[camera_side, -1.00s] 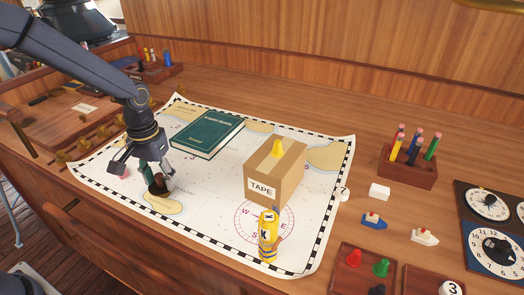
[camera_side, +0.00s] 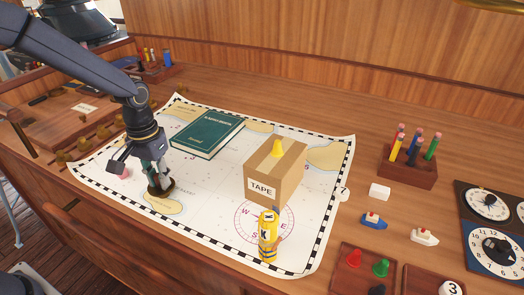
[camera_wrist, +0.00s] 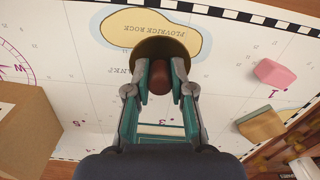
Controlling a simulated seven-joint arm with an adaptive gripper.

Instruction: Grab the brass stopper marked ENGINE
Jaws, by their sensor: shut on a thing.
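My gripper (camera_wrist: 160,80) is shut on a reddish-brown knob (camera_wrist: 160,88). The knob stands on a round, dark brass-brown base (camera_wrist: 150,47), partly hidden by the fingers. No ENGINE mark can be read on it. In the side view my gripper (camera_side: 158,178) points down over the left part of the chart, with the dark round base (camera_side: 163,192) under its fingertips, beside the tan island patch. I cannot tell whether the base touches the chart.
The chart (camera_side: 215,225) carries a green book (camera_side: 208,134), a TAPE carton (camera_side: 272,172) with a yellow cone on top, and a yellow bottle-like object (camera_side: 268,237). A pink block (camera_wrist: 273,73) lies near the gripper. Brass fittings (camera_side: 88,141) line the desk at left.

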